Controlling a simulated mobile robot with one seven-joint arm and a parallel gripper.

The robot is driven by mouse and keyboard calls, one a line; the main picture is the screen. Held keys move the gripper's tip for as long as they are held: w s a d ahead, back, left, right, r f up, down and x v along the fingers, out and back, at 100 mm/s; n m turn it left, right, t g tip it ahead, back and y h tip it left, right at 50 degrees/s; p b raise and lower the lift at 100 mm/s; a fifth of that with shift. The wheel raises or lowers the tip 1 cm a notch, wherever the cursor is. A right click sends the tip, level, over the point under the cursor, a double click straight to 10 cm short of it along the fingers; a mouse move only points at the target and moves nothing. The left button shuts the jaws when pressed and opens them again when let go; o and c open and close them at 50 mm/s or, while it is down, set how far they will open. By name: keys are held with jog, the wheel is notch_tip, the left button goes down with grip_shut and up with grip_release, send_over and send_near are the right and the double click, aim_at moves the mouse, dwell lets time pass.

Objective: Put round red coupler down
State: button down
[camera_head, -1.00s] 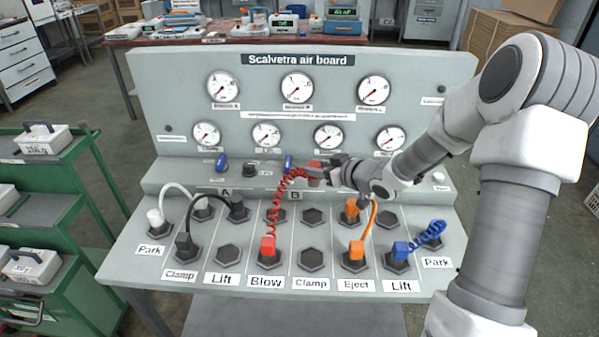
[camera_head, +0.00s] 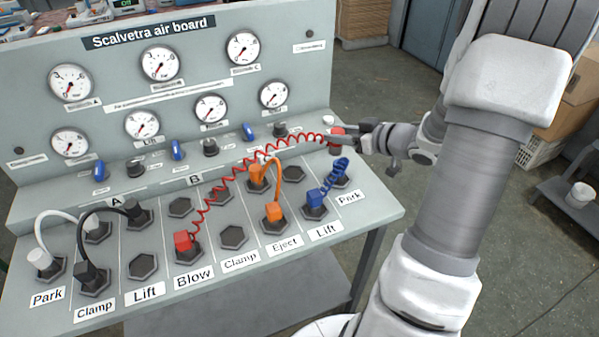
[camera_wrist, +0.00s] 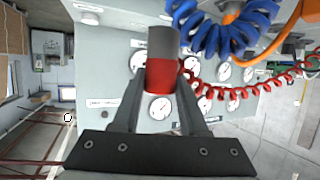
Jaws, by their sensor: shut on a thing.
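The round red coupler (camera_head: 336,133) is held in my gripper (camera_head: 346,140) at the right end of the board's ledge. In the wrist view the coupler (camera_wrist: 161,78) is a red cylinder with a grey end, between my gripper's two fingers (camera_wrist: 160,105). A coiled red hose (camera_head: 255,155) runs from it to the square red coupler (camera_head: 183,241), which sits in the Blow socket. The hose is stretched across the panel. Whether the held coupler touches the surface below cannot be told.
A blue coiled hose (camera_head: 333,182) sits between the Lift and Park sockets at the right. Orange (camera_head: 274,185), black (camera_head: 108,210) and white (camera_head: 55,216) hoses are plugged in. Several hexagonal sockets, such as one at Clamp (camera_head: 232,237), are empty. Gauges line the upright board (camera_head: 290,72).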

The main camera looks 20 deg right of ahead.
jog(key=shift+w+a+f+b, duration=0.85)
jog(key=shift+w+a+f, duration=0.5)
jog(key=shift+f, duration=0.45)
jog(key=shift+w+a+f+b, duration=1)
jog(key=shift+a+f, duration=0.5)
jog(key=shift+f, duration=0.35)
jog(key=shift+w+a+f+b, duration=0.75)
jog(key=shift+w+a+f, duration=0.65)
jog(key=shift+f, duration=0.4)
jog(key=shift+f, duration=0.1)
jog(key=shift+c, duration=2.2)
grip_release()
jog(key=p+v, duration=0.2)
jog(key=v, duration=1)
jog(key=shift+p, duration=0.4)
